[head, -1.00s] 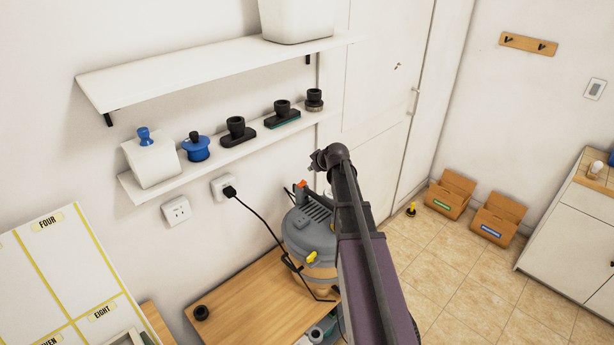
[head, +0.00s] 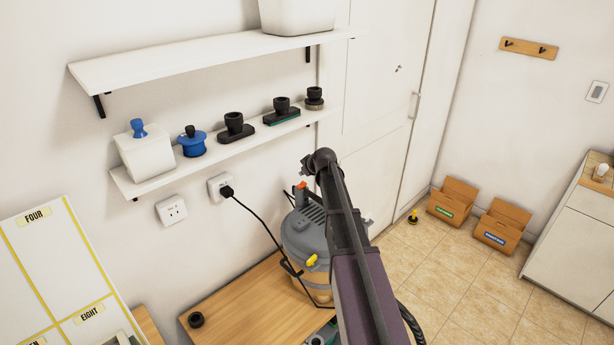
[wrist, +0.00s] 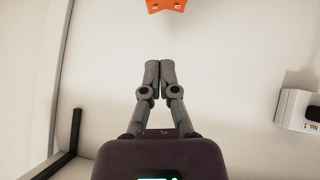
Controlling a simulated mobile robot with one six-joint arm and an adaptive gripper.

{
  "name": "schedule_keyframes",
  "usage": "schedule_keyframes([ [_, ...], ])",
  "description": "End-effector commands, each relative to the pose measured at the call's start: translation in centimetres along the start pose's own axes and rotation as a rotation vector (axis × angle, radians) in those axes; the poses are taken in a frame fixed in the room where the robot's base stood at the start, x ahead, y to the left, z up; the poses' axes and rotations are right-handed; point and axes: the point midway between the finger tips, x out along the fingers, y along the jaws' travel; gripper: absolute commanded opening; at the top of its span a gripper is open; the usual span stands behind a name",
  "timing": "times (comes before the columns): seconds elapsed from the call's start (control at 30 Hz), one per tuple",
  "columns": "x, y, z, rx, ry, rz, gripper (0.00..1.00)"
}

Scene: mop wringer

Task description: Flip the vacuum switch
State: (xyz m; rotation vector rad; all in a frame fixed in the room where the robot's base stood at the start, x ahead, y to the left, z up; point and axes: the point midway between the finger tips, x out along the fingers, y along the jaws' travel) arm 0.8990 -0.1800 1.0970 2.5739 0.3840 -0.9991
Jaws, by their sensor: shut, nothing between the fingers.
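The grey vacuum (head: 306,232) stands by the wall at the end of the wooden bench, partly hidden behind my arm. A small orange part (head: 301,187), which looks like its switch, sits on its top. In the wrist view an orange piece (wrist: 166,5) with dark dots is cut off at the top edge, beyond my fingertips and apart from them. My gripper (wrist: 160,68) is shut and empty, its two fingers together. In the head view the end of my arm is above the vacuum, and the fingers cannot be made out clearly.
A plug with a black cord sits in a wall socket (head: 221,187). A lower shelf (head: 155,185) holds several attachments, with an upper shelf (head: 200,63) above. A wooden bench (head: 240,298) runs below. Cardboard boxes (head: 453,200) stand on the floor at right.

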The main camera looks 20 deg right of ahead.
Motion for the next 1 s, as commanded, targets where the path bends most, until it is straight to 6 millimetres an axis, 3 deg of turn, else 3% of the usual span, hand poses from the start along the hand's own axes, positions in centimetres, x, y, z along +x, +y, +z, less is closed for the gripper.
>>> schedule_keyframes([
  [0.1,1.8,0.0,0.2,0.000,0.000,0.000,0.00],
  [0.4,3.1,-0.1,1.9,0.000,0.000,0.000,0.00],
  [1.0,4.0,0.0,2.8,0.000,0.000,0.000,0.00],
])
